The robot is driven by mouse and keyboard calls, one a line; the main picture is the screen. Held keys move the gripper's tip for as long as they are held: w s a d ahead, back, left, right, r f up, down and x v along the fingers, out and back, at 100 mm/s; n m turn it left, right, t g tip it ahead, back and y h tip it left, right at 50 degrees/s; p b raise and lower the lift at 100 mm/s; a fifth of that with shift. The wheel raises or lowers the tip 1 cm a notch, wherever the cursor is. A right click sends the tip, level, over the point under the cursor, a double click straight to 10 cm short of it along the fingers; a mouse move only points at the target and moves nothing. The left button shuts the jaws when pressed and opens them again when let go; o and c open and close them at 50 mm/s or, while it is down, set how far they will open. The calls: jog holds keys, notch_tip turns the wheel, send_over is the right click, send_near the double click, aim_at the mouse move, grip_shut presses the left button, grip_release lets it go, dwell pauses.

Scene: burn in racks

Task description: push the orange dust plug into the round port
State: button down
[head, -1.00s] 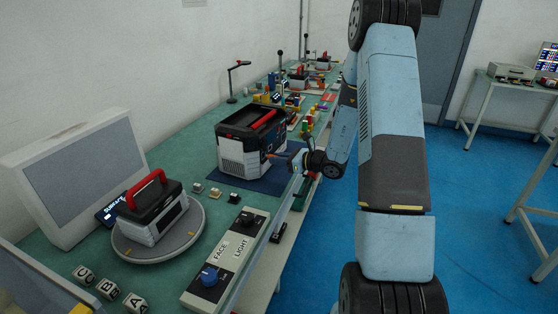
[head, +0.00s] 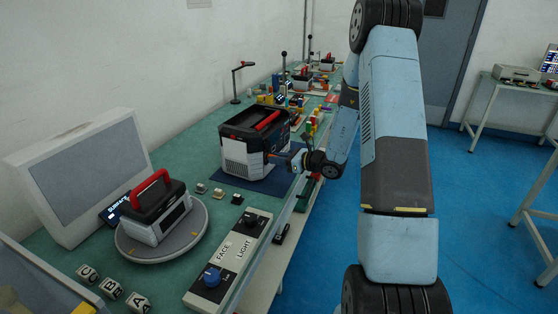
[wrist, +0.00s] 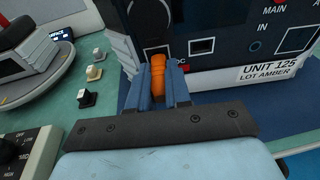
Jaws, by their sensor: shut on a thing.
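The orange dust plug (wrist: 158,72) is held upright in the wrist view between the two blue fingers of my gripper (wrist: 158,86). Its far end is up against the dark panel of the unit (wrist: 215,75), beside a "DC" label. The round port behind the plug is hidden, so I cannot tell how far in the plug is. In the head view my gripper (head: 291,160) is at the right face of the black and white unit (head: 242,160), which has a red handle.
A rectangular socket (wrist: 201,46) and a small round hole (wrist: 255,46) are in the same panel. Small switches (head: 218,192) stand left of the unit. A turntable (head: 190,240) carries another unit, with a control box (head: 225,268) nearby. The blue floor at right is open.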

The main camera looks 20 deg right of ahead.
jog(key=shift+w+a, duration=0.1)
jog(key=shift+a, duration=0.05)
jog(key=c, duration=1)
grip_release()
